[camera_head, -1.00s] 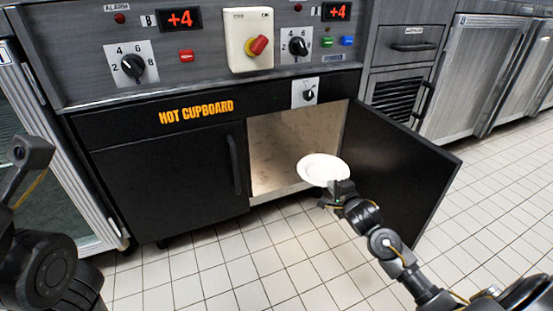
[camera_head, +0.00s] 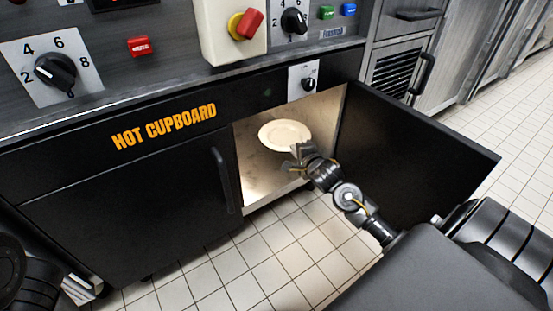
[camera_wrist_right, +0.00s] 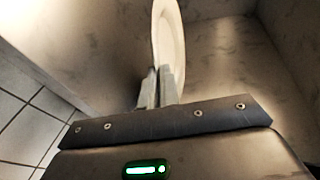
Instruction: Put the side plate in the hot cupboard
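The white side plate (camera_head: 284,134) is inside the opening of the hot cupboard (camera_head: 130,190), roughly level. My right gripper (camera_head: 298,152) is at the cupboard's opening, shut on the plate's near rim. In the right wrist view the plate (camera_wrist_right: 168,45) shows edge-on between the two fingers (camera_wrist_right: 158,88), with the cupboard's pale inner walls around it. Whether the plate touches the cupboard floor I cannot tell. My left gripper is not in view; only part of my left arm shows at the lower left edge.
The right door (camera_head: 400,150) of the cupboard stands wide open, to the right of my right arm. The left door (camera_head: 140,215) is shut, with an upright handle (camera_head: 222,180). Tiled floor (camera_head: 270,270) lies in front. Inside, the cupboard looks empty around the plate.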

